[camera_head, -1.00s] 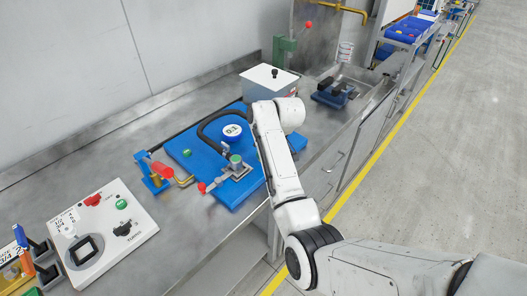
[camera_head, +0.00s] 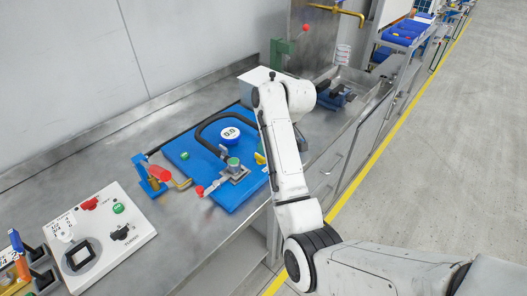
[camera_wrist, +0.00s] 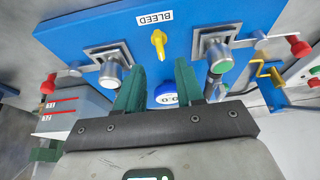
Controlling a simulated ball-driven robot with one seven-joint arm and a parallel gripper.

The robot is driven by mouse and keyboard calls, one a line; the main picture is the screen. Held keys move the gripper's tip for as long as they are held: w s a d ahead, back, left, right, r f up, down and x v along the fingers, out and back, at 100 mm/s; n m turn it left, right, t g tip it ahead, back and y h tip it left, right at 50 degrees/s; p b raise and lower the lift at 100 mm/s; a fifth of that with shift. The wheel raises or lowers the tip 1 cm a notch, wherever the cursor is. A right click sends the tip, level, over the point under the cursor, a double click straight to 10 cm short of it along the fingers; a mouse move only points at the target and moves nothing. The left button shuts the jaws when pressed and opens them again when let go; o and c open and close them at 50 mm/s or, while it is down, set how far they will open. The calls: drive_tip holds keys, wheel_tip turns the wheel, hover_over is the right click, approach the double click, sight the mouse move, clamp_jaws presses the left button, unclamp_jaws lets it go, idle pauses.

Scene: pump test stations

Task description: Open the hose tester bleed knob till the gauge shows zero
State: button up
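The blue hose tester board (camera_head: 180,150) lies on the steel bench. Its round gauge (camera_head: 230,134) reads 0.0 in the head view; it also shows between my fingers in the wrist view (camera_wrist: 166,97). The yellow bleed knob (camera_wrist: 159,42) sits beside the white BLEED label (camera_wrist: 154,18), its handle roughly upright in the wrist picture. The knob also shows beside my arm in the head view (camera_head: 259,158). My gripper (camera_wrist: 160,66) has its green fingers apart with nothing between the tips. The knob is just beyond the fingertips and looks clear of them. In the head view my arm hides the gripper.
A black hose (camera_head: 205,130) curves around the gauge. A white control panel (camera_head: 110,231) stands further left. A grey box (camera_wrist: 72,108) is at left in the wrist view.

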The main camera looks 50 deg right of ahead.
drive_tip(key=shift+v, duration=1.95)
drive_tip(key=s+a+f+g, duration=0.2)
drive_tip(key=s+a+f, duration=0.7)
drive_tip(key=s+f, duration=0.45)
drive_tip(key=s+a+f, duration=0.1)
drive_tip(key=s+a, duration=0.3)
drive_tip(key=s, duration=0.4)
drive_tip(key=s+a+f+m+g, duration=0.1)
drive_tip(key=s+a, duration=0.3)
drive_tip(key=s, duration=0.5)
drive_tip(key=shift+a+f, duration=0.4)
drive_tip(key=shift+f, duration=0.4)
